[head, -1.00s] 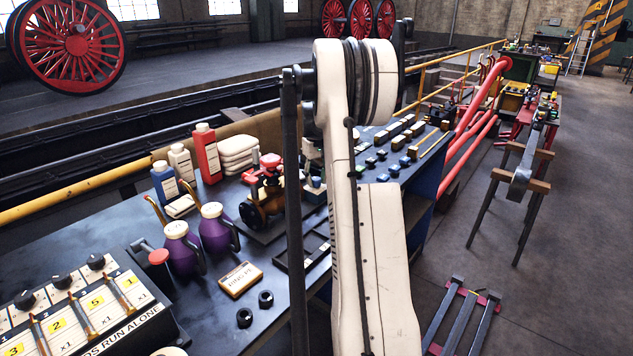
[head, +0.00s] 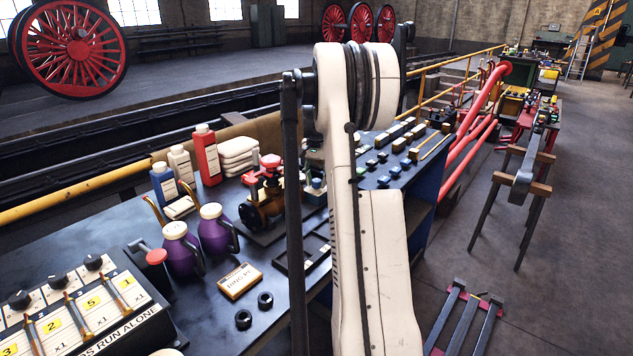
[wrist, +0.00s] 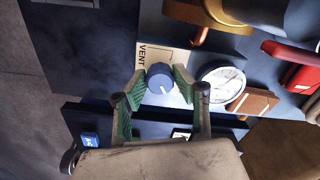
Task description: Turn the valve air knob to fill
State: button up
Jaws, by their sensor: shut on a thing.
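The valve air knob (wrist: 160,78) is a round blue knob with a white pointer line, seen in the wrist view. It stands on a pale plate (wrist: 178,52) with the word VENT at its left side; no other word on the plate is readable. The pointer's exact setting is hard to tell. My gripper (wrist: 161,90) has its green-padded fingers on both sides of the knob and is shut on it. In the head view my arm hides the gripper, and I cannot make out the knob there.
A white round gauge (wrist: 222,84) sits close to the right finger. A brass part (wrist: 202,30) and a red part (wrist: 295,65) are beyond it. In the head view, purple jugs (head: 217,232), bottles (head: 206,155) and a red-topped valve (head: 268,190) crowd the bench.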

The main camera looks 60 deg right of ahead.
aim_at(317, 180)
jog(key=shift+m, duration=0.4)
jog(key=o, duration=1.1)
jog(key=shift+o, duration=0.2)
jog(key=shift+r, duration=0.1)
notch_tip(317, 180, up, 12)
jog(key=shift+d, duration=0.1)
dwell(0.3)
